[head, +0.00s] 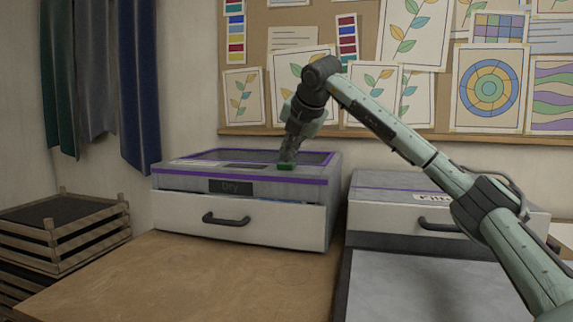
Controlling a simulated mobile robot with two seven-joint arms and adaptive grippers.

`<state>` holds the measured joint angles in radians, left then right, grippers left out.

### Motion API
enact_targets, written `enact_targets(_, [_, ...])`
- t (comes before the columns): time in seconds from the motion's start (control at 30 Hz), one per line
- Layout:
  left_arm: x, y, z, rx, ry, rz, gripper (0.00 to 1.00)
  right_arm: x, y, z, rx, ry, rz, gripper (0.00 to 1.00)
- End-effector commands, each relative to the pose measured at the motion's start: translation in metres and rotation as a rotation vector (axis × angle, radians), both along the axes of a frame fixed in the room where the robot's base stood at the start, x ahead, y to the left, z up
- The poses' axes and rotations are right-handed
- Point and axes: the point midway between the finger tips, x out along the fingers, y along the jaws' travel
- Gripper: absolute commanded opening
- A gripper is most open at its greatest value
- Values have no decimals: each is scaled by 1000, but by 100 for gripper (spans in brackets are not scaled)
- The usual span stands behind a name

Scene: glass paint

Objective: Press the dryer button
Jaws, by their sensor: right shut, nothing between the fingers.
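The dryer (258,222) is a grey-white box with purple trim, a "Dry" label (231,187) and a dark drawer handle, standing at the back of the wooden table. My left gripper is not in view.
A second, similar box (385,217) stands to the right, partly behind my right arm, with a grey surface (425,287) in front. Wooden crates (65,233) are stacked at the left. The wooden tabletop (170,280) is clear. A pinboard (258,60) hangs behind.

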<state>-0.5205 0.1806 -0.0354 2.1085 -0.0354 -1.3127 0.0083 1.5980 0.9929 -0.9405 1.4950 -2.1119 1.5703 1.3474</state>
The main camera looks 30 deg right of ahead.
Motion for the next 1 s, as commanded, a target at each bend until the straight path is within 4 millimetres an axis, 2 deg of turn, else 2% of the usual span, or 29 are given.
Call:
enact_targets(0.67, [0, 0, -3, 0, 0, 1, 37, 0, 0, -6, 0, 2, -1, 0])
enact_targets(1.0, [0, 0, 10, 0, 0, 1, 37, 0, 0, 11, 0, 2, -1, 0])
